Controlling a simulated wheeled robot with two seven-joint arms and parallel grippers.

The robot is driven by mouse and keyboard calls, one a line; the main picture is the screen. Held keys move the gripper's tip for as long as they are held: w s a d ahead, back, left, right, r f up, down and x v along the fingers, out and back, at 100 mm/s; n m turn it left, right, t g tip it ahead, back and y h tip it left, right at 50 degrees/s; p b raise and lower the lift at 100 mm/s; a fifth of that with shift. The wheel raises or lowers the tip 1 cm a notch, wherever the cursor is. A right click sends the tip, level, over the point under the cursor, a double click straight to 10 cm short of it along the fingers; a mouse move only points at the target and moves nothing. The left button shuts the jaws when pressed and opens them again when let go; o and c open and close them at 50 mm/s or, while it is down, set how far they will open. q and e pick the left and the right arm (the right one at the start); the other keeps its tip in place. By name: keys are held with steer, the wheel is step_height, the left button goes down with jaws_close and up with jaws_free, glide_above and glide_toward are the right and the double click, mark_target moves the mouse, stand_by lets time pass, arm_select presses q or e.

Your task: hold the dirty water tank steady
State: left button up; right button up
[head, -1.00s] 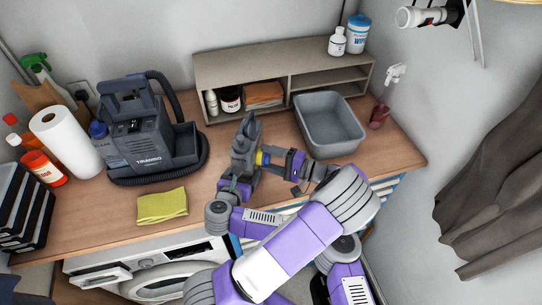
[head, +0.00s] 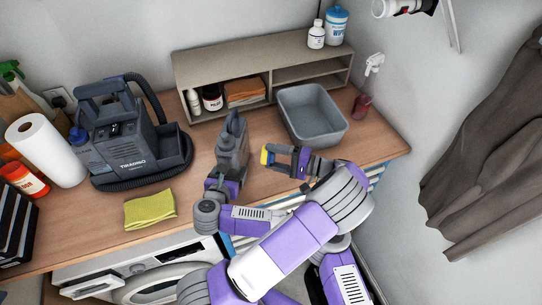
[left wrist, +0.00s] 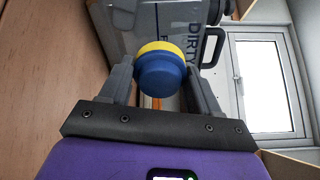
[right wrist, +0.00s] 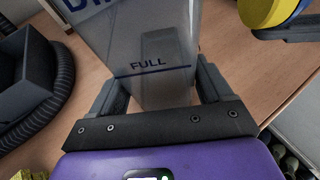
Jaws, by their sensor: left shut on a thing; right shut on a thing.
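The grey dirty water tank (head: 232,145) is upright above the wooden counter, near its middle. I cannot tell whether its base touches the counter. My right gripper (head: 228,176) is shut on the tank's lower part; the right wrist view shows the translucent wall with "FULL" (right wrist: 148,70) between its fingers. My left gripper (head: 274,157) is shut on a round yellow and blue cap (head: 266,155), to the right of the tank and apart from it. The cap fills the jaws in the left wrist view (left wrist: 160,72), with the "DIRTY" label on the tank behind it.
The dark cleaning machine (head: 122,140) with its hose stands left, a yellow cloth (head: 150,210) in front. A grey basin (head: 312,117) is close behind the left gripper. A shelf (head: 220,60) lines the wall; a spray bottle (head: 364,100) stands right. My forearms cross in front of the counter.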

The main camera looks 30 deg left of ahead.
arm_select(q)
steer(key=v, duration=0.3)
steer(key=shift+w, duration=0.25)
stand_by(0.4)
arm_select(e)
steer(key=o, duration=1.3)
steer(key=shift+s, duration=0.1)
steer(key=shift+v, duration=6)
